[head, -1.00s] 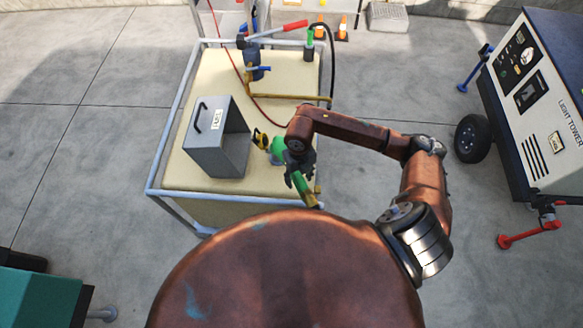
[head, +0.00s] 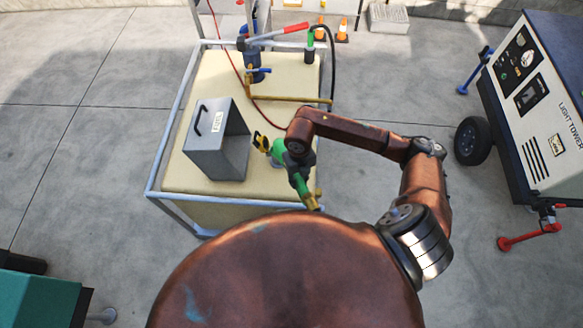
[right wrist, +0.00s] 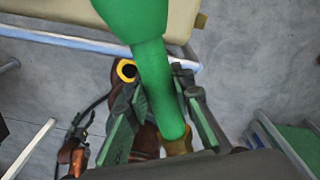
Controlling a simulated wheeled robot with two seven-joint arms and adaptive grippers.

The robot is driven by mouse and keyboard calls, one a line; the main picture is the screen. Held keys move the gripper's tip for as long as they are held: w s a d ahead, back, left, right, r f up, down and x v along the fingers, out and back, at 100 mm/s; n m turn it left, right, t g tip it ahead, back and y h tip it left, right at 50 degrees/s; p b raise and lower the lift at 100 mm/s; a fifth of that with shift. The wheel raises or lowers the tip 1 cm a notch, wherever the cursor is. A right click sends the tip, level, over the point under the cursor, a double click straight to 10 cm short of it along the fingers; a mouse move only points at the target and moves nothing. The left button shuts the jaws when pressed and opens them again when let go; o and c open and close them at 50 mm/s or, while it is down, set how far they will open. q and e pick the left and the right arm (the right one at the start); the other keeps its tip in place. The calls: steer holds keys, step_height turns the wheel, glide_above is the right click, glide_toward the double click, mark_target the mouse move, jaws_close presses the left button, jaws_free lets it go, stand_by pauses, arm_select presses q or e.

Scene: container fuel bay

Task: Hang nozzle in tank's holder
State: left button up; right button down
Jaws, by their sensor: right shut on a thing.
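The green nozzle (head: 280,149) is over the near right part of the cream tank top (head: 215,85). Its brass end (head: 313,202) points toward me. My right gripper (head: 301,180) is shut around its green handle. In the right wrist view the green handle (right wrist: 158,90) runs between the two fingers (right wrist: 160,120). A grey box (head: 206,152) marked FUEL, with a black handle and an open right side, stands on the tank left of the nozzle. I cannot tell whether it is the holder.
A grey tube frame (head: 168,125) surrounds the tank. A blue pump (head: 252,60) with a red-gripped lever, brass pipe (head: 290,98) and black hose (head: 331,70) are at the far end. A light tower (head: 540,110) stands right. A yellow-black piece (head: 262,143) is beside the nozzle.

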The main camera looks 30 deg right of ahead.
steer(key=shift+r, duration=0.3)
steer(key=shift+r+p, duration=0.4)
steer(key=shift+p, duration=0.05)
steer(key=shift+r+p, duration=1.6)
steer(key=shift+r, duration=1.05)
arm_select(q)
step_height(320, 180, up, 7)
steer(key=p, duration=0.2)
steer(key=shift+s+p, duration=0.25)
steer(key=shift+p, duration=0.1)
arm_select(e)
steer(key=shift+r, duration=2.45)
arm_select(q)
steer(key=shift+f, duration=0.15)
